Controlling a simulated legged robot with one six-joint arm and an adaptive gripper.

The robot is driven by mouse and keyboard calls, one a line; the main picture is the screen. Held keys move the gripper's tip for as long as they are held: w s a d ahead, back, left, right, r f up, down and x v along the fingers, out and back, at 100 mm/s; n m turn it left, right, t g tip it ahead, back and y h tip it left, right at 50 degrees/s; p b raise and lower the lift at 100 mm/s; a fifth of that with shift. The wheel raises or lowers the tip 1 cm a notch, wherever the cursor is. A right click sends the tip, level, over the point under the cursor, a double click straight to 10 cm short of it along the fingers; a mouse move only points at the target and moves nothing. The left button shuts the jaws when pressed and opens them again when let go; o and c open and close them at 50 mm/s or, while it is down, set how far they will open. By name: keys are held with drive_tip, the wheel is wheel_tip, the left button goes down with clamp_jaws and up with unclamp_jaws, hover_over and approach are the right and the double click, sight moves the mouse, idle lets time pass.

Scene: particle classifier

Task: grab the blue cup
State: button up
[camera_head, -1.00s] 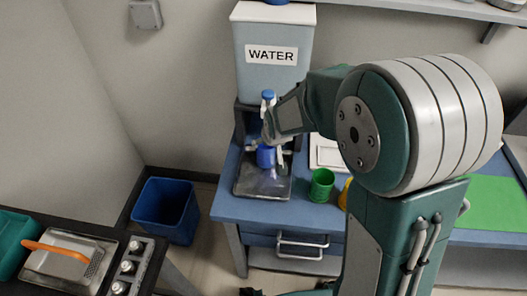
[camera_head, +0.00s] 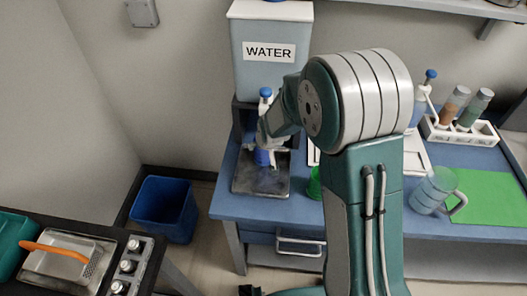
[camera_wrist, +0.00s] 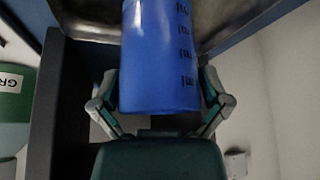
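The blue cup (camera_head: 263,157) stands on the dark tray (camera_head: 250,185) under the white water dispenser (camera_head: 270,52). In the wrist view the cup (camera_wrist: 160,55) fills the upper middle, with ml markings on its side. My gripper (camera_wrist: 161,92) has one finger on each side of the cup. The fingers are spread, and narrow gaps seem to remain between them and the cup wall. In the head view my gripper (camera_head: 266,142) is at the cup and hides part of it.
A green cup (camera_head: 314,183) is partly hidden behind my arm. A clear mug (camera_head: 434,190) stands by the green mat (camera_head: 490,197). A rack of tubes (camera_head: 460,131) is further back. A blue bin (camera_head: 165,208) is on the floor at the left.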

drive_tip(key=c, duration=0.6)
drive_tip(key=shift+c, duration=0.2)
drive_tip(key=shift+r, duration=0.1)
drive_tip(key=shift+r, duration=0.5)
drive_tip(key=s, duration=0.2)
drive_tip(key=s+d, duration=0.1)
drive_tip(key=s, duration=0.5)
drive_tip(key=shift+d, duration=0.3)
wheel_tip(320, 180, up, 14)
drive_tip(key=shift+f, duration=0.15)
